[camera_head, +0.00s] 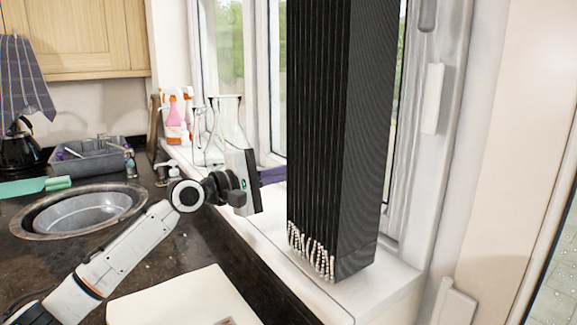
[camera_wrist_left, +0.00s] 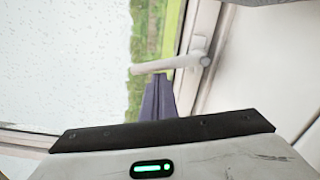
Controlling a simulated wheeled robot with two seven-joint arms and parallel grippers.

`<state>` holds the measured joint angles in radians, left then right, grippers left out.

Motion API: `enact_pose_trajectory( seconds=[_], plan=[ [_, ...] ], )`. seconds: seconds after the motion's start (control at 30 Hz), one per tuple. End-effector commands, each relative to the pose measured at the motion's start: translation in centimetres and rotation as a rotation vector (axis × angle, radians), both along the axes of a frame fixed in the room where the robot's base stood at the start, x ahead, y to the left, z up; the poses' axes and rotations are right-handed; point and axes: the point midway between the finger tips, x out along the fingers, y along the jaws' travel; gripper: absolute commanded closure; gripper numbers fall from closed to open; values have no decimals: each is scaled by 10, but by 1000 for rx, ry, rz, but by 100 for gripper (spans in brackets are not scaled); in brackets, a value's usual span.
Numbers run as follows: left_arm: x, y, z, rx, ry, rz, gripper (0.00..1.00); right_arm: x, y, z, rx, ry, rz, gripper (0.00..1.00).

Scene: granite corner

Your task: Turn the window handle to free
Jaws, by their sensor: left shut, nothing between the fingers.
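The window handle (camera_wrist_left: 172,66) is a white lever in the left wrist view. It points left in that picture from its mount on the white window frame (camera_wrist_left: 203,38). I cannot make it out for sure in the head view. My left gripper (camera_head: 254,182) is by the window sill, left of the dark hanging blind. It is shut and empty. In the left wrist view its dark edge and pale body fill the bottom, apart from the handle. The right gripper is not in view.
The tall dark blind (camera_head: 335,140) hangs right of my left gripper above the white sill (camera_head: 275,235). Spray bottles (camera_head: 175,118) stand at the sill's far end. A round sink (camera_head: 85,210) is at left.

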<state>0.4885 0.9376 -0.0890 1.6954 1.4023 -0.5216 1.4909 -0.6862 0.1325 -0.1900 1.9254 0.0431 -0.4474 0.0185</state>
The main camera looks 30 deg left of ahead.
Motion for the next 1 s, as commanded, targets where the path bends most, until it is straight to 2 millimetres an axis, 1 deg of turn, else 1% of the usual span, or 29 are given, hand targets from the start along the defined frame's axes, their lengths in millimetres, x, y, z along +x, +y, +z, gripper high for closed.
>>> enact_pose_trajectory(
  seconds=[0.03,0.2,0.4,0.67,1.0],
  plan=[
    [-1,-4,4,33,-15,-3,100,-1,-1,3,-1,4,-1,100],
    [-4,-10,6,136,-56,-1,100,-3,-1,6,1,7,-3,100],
    [-6,-16,8,217,-90,-1,100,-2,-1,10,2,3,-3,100],
    [-7,-18,7,260,-107,-1,100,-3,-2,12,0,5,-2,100],
    [-7,-19,7,263,-107,0,100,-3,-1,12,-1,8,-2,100]
  ],
)
